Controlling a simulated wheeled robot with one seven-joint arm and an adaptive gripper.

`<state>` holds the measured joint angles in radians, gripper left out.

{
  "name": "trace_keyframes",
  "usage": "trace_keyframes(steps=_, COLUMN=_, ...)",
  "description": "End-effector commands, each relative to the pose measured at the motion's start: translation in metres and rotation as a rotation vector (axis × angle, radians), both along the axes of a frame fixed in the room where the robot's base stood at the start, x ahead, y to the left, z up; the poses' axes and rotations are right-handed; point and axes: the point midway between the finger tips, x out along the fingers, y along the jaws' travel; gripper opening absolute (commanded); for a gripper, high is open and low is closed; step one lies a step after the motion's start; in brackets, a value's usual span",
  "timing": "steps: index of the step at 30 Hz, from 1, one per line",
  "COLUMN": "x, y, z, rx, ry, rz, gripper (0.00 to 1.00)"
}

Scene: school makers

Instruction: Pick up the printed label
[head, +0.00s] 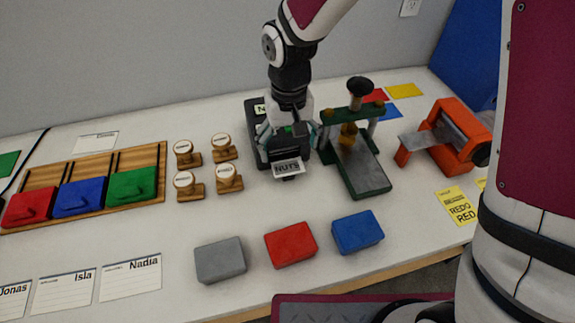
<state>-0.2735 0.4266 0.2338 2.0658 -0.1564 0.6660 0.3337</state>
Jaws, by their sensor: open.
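The printed label (287,168) is a small white tag reading "NUTS". It sits at the front of a black label printer (254,132), tilted toward the front. My gripper (289,143) points down over the printer, just behind and above the label. Its fingers are spread, one to each side, and it looks empty. The gripper and wrist hide much of the printer. Whether a finger touches the label or printer, I cannot tell.
A green press (368,172) stands close on the right, with an orange roller machine (445,135) beyond. Several wooden stamps (229,178) stand left. Grey (220,260), red (291,244) and blue (357,232) blocks lie in front. Bare table separates them from the printer.

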Motion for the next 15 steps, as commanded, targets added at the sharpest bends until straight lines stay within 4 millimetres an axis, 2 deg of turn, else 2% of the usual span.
trace_keyframes(steps=5, x=0.0, y=0.001, z=-0.016, rx=-0.001, ry=0.003, rz=-0.001, gripper=0.85)
trace_keyframes(steps=10, x=0.0, y=0.003, z=-0.041, rx=-0.001, ry=0.003, rz=0.001, gripper=0.85)
trace_keyframes(steps=15, x=0.001, y=0.003, z=-0.053, rx=0.001, ry=0.001, rz=0.0, gripper=0.85)
